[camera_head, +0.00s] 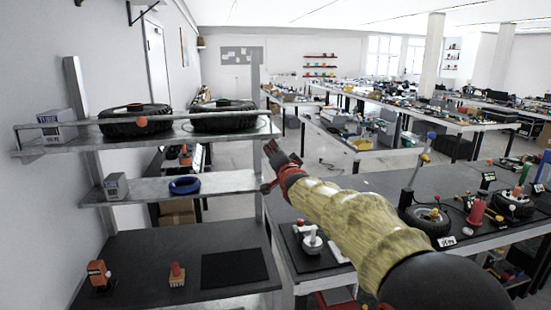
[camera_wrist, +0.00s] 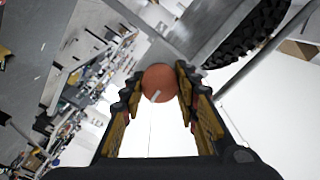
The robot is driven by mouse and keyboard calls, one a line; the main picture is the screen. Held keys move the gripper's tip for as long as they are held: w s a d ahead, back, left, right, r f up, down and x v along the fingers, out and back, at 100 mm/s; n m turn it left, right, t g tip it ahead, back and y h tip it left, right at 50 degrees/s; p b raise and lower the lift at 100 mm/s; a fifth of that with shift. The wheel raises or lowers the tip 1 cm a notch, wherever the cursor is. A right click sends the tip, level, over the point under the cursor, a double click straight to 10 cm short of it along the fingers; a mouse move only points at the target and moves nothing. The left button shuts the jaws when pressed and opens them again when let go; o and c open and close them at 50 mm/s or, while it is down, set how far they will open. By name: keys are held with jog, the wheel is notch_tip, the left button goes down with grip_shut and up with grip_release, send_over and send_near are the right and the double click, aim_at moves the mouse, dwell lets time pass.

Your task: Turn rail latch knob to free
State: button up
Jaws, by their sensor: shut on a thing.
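My gripper (camera_head: 270,152) is at the right end of the upper shelf, by the end of its front rail (camera_head: 215,115). In the wrist view its two fingers (camera_wrist: 159,88) are shut on a round orange-red knob (camera_wrist: 160,80). The knob has a short pale mark on its face, slanting. In the head view this knob is hidden by my gripper. Another orange knob (camera_head: 141,122) shows in the head view, farther left along the rail and apart from my gripper.
Two black tyres (camera_head: 135,120) (camera_head: 228,116) lie on the upper shelf (camera_head: 60,147) behind the rail. A blue ring (camera_head: 185,185) and a small box (camera_head: 115,186) sit on the shelf below. A grey post (camera_head: 257,80) stands beside my gripper. A cluttered workbench (camera_head: 375,185) lies to the right.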

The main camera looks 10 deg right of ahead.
jog(key=shift+f+m, duration=0.1)
jog(key=shift+m, duration=0.5)
jog(key=shift+b, duration=0.3)
jog(key=o, duration=1.2)
jog(key=shift+c, duration=0.2)
jog(key=s, duration=1.2)
